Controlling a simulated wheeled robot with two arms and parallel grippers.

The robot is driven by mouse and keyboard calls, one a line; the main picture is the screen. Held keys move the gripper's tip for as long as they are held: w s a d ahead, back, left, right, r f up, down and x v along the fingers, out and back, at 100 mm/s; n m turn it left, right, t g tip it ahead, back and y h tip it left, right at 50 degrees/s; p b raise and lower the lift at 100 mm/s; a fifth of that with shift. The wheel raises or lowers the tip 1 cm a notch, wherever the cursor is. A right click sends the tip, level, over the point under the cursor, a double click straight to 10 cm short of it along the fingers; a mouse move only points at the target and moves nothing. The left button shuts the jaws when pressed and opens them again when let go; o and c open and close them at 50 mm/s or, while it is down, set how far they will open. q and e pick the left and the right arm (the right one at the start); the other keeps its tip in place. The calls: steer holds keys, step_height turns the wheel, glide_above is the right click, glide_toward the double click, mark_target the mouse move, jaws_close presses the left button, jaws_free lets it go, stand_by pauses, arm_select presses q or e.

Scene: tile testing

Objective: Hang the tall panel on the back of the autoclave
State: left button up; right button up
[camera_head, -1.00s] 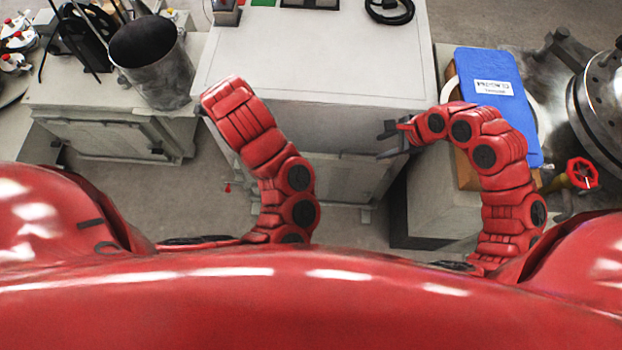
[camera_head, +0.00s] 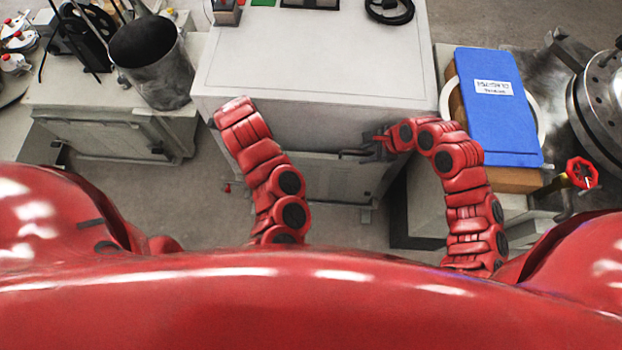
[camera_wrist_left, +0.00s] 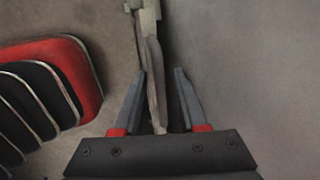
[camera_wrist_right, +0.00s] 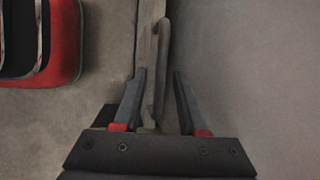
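A pale grey upright panel (camera_head: 337,182) shows below the front edge of a large grey cabinet (camera_head: 300,65); its upper part is partly hidden, and I cannot tell whether it is fixed there. A handle (camera_head: 356,153) sticks out near its right end. My right gripper (camera_head: 377,146) is at this handle. In the right wrist view its open fingers (camera_wrist_right: 160,95) stand on either side of the handle (camera_wrist_right: 161,70). My left gripper is hidden in the head view. In the left wrist view its open fingers (camera_wrist_left: 157,90) straddle another thin handle (camera_wrist_left: 154,75). I cannot tell which thing is the autoclave.
A blue clipboard (camera_head: 497,125) lies on a brown box (camera_head: 455,100) at right. A metal vessel with a red handwheel (camera_head: 582,172) stands at far right. A low cabinet carrying a metal bucket (camera_head: 165,75) stands at left. Bare floor (camera_head: 190,200) shows between the cabinets.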

arm_select(q)
jaws_close()
arm_select(e)
jaws_close()
stand_by(0.9)
